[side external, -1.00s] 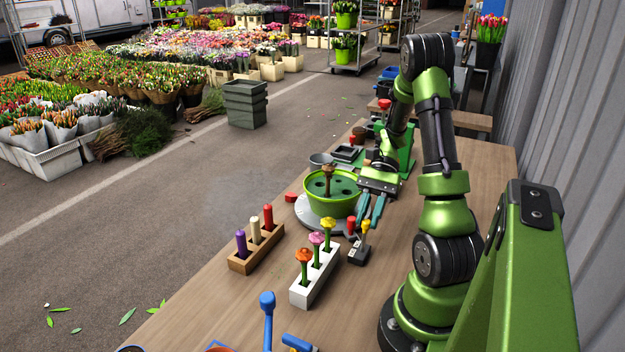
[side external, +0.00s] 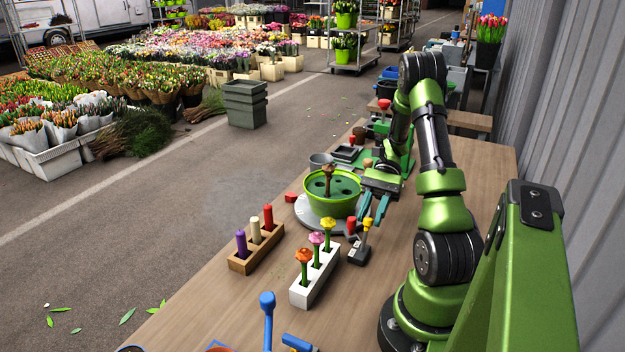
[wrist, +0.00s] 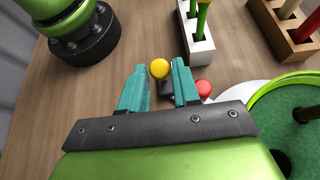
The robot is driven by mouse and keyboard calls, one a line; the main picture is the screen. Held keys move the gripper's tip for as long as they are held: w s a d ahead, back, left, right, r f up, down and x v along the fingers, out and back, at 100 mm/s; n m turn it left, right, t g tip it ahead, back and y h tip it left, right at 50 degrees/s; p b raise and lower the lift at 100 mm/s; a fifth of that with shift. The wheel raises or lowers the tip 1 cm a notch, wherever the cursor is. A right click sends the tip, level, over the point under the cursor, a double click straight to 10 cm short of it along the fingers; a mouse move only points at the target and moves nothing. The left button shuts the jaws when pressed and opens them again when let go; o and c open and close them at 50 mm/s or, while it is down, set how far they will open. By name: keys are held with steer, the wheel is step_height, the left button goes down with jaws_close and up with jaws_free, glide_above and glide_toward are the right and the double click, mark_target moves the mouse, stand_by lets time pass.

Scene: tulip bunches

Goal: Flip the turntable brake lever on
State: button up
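The lever (side external: 365,238) has a yellow knob and stands on a small dark base (side external: 358,257) at the front right of the turntable. Its yellow knob (wrist: 159,69) shows between my fingertips in the wrist view. My gripper (side external: 371,216) is open and empty, its teal fingers pointing down just above and behind the lever. I cannot tell whether a finger touches it.
A red knob (side external: 351,224) stands close by, between lever and turntable; it also shows right of my fingers (wrist: 203,87). A white block (side external: 312,287) with flowers and a wooden block (side external: 256,250) with pegs stand in front. Bare table lies right of the white block.

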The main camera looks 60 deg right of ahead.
steer(key=shift+o, duration=1.4)
steer(key=v, duration=1.2)
